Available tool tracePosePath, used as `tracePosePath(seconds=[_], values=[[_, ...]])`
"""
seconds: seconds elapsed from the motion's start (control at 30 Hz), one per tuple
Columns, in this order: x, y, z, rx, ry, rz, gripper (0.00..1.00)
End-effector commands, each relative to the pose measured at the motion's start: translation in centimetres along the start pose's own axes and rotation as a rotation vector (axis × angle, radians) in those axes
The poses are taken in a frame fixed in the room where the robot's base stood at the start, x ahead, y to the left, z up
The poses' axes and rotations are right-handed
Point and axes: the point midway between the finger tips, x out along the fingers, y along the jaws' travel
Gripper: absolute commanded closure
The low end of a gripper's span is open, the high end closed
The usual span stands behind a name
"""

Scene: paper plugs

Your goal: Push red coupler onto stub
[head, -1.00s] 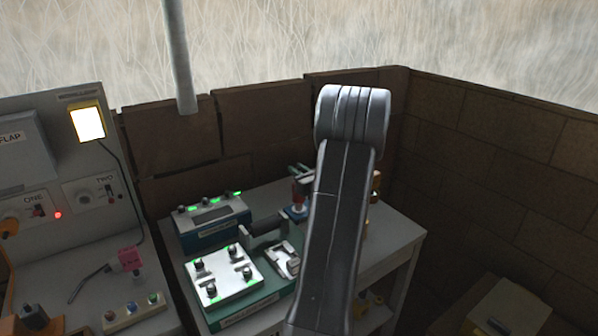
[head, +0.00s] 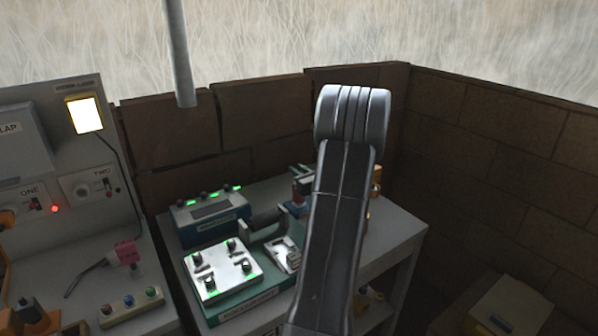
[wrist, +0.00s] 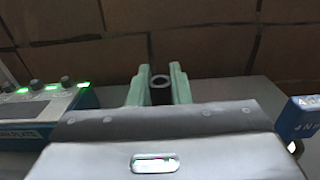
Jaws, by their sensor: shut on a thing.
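My gripper (wrist: 159,88) shows its two green fingers in the wrist view.
A blue box with knobs and green lights (head: 208,216) stands left of my gripper. A white-topped plate with knobs (head: 222,267) lies in front of it. In the wrist view a blue lettered block (wrist: 306,118) is at the right. A brick wall (head: 265,108) closes the back.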

Motion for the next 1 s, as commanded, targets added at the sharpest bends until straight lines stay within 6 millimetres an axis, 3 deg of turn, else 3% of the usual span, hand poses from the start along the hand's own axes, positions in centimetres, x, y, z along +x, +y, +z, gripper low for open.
tracePosePath(seconds=[0.6, 0.63, 0.73, 1.0], values=[[0.0, 0.0, -1.1, 0.0, 0.0, 0.0, 1.0], [0.0, 0.0, -1.1, 0.0, 0.0, 0.0, 0.78], [0.0, 0.0, -1.1, 0.0, 0.0, 0.0, 0.58], [0.0, 0.0, -1.1, 0.0, 0.0, 0.0, 0.56]])
